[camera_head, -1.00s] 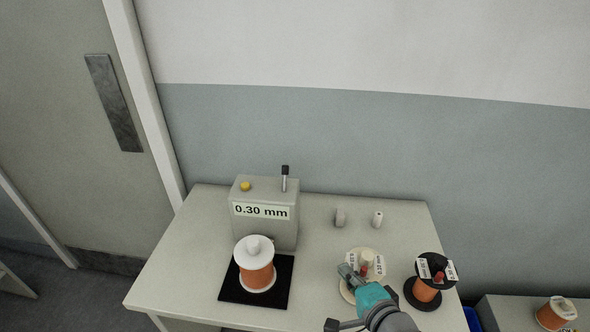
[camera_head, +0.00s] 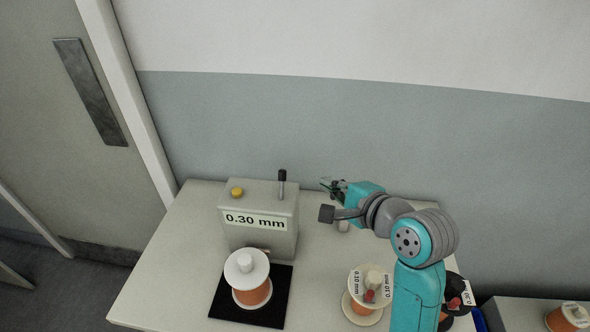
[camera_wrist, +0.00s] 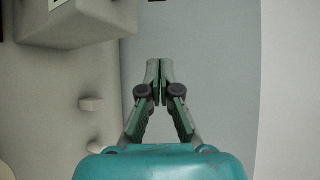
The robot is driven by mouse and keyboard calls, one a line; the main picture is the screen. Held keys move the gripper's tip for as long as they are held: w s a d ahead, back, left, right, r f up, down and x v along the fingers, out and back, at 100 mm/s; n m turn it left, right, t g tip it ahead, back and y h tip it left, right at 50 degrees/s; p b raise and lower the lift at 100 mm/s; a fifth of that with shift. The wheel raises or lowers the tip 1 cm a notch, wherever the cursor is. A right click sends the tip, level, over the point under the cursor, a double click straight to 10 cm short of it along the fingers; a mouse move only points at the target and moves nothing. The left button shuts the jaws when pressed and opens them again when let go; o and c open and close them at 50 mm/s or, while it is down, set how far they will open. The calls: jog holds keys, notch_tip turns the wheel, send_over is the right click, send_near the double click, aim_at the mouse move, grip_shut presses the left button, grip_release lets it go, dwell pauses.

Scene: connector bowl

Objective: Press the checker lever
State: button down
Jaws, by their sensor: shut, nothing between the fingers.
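The grey checker box (camera_head: 259,238) stands at the back left of the table and shows "0.30 mm" on its front. Its lever (camera_head: 282,184), a metal rod with a black knob, stands upright on the box top. A yellow button (camera_head: 237,192) is left of the lever. My gripper (camera_head: 326,187) is shut and empty, in the air to the right of the lever and apart from it. In the wrist view, the fingertips (camera_wrist: 160,64) are together, and the box (camera_wrist: 80,22) shows at upper left. The lever cannot be made out there.
A spool of orange wire (camera_head: 250,280) stands on a black mat (camera_head: 272,308) before the box. Another spool (camera_head: 362,306) is at the front right, and a dark one (camera_head: 458,290) is partly behind my arm. The wall (camera_head: 350,125) is behind the table.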

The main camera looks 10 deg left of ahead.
aim_at(282, 184)
jog(key=w+a, duration=0.1)
jog(key=a, duration=0.1)
jog(key=w+a+f, duration=0.1)
jog(key=w+a, duration=0.1)
jog(key=a, duration=0.1)
jog(key=w+a+f, duration=0.1)
jog(key=w+a, duration=0.1)
jog(key=shift+w+a+f, duration=0.1)
jog(key=shift+a+f, duration=0.1)
jog(key=shift+a, duration=0.05)
jog(key=shift+s+a+r, duration=0.2)
jog(key=shift+s+a, duration=0.05)
jog(key=shift+s, duration=0.15)
dwell(0.7)
